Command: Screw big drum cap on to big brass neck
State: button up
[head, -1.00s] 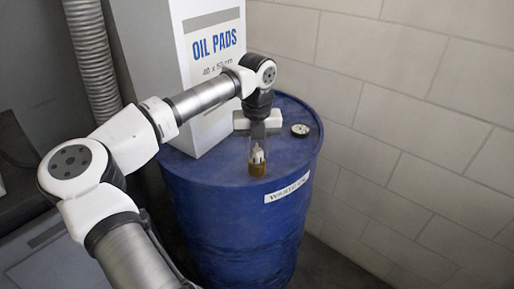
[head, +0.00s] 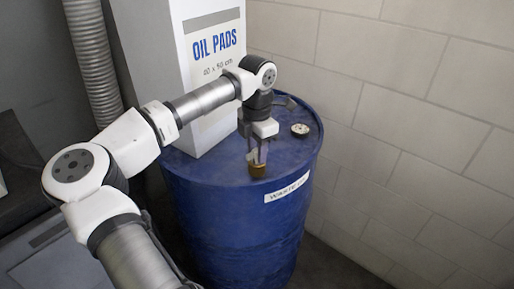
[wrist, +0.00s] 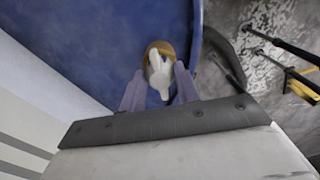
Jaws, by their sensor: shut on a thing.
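The big brass neck (head: 258,171) stands upright on the drum top near its front edge. It also shows in the wrist view as a brass-coloured ring (wrist: 152,47). The big drum cap, with a pale winged handle (wrist: 160,74), is at the neck's mouth. My gripper (head: 256,158) points down over the neck, its fingers shut on the cap's handle. The fingers hide much of the cap in the head view. I cannot tell how deep the cap sits on the neck.
The blue drum (head: 235,225) has a label on its front. A small round fitting (head: 300,130) sits on its top at the right. A tall OIL PADS box (head: 200,75) stands at the back left. A pale block wall (head: 420,100) is behind and to the right.

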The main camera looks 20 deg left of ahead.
jog(key=m, duration=0.6)
jog(key=shift+r+m, duration=0.1)
jog(key=shift+m, duration=0.2)
jog(key=m, duration=0.6)
jog(key=shift+p, duration=0.3)
jog(key=o, duration=1.1)
notch_tip(320, 180, up, 14)
jog(key=shift+f+b, duration=0.15)
jog(key=shift+b, duration=0.75)
